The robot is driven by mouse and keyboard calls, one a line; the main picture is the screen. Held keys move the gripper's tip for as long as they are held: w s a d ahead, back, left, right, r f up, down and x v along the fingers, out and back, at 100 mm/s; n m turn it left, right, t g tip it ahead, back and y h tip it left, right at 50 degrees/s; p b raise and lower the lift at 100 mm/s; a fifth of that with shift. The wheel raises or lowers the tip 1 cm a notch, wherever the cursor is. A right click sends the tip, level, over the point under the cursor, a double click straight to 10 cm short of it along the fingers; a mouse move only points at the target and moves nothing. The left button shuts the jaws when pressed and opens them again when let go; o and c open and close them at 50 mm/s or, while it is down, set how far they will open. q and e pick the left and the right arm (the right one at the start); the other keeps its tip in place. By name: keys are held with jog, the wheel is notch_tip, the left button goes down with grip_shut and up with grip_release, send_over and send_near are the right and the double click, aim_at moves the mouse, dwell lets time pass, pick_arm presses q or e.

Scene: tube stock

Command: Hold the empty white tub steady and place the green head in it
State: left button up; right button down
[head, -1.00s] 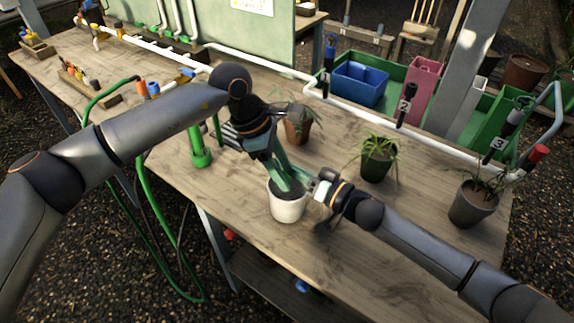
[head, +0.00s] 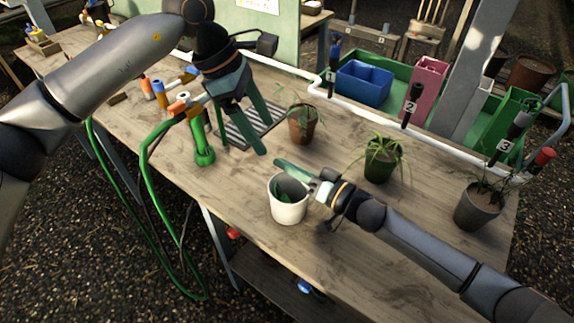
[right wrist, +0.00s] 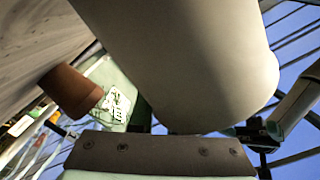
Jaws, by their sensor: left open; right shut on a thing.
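The white tub (head: 288,212) stands upright on the table near its front edge. It also fills much of the right wrist view (right wrist: 190,60). My right gripper (head: 298,176) is shut on the tub at its rim, one green finger showing along the far side. A dark green shape (head: 290,189) lies inside the tub; it may be the green head, but the wall hides its lower part and I cannot tell it surely from a finger. My left gripper (head: 244,148) is open and empty, above the table to the upper left of the tub.
A green stand (head: 204,157) with hoses is left of the tub. A white pipe (head: 390,122) runs along the back. Table right of the tub is partly clear.

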jog(key=c, duration=1)
grip_release()
jog(key=shift+d+f, duration=0.2)
jog(key=shift+f, duration=0.45)
jog(key=shift+o, duration=1)
jog(key=shift+a+r, duration=0.1)
jog(key=shift+r, duration=0.05)
jog(key=shift+s, duration=0.1)
jog(key=v, duration=1.1)
jog(key=shift+s+d+r, duration=0.1)
jog(key=shift+s+d, duration=0.05)
jog(key=shift+d, duration=0.2)
jog(key=shift+s+d, duration=0.1)
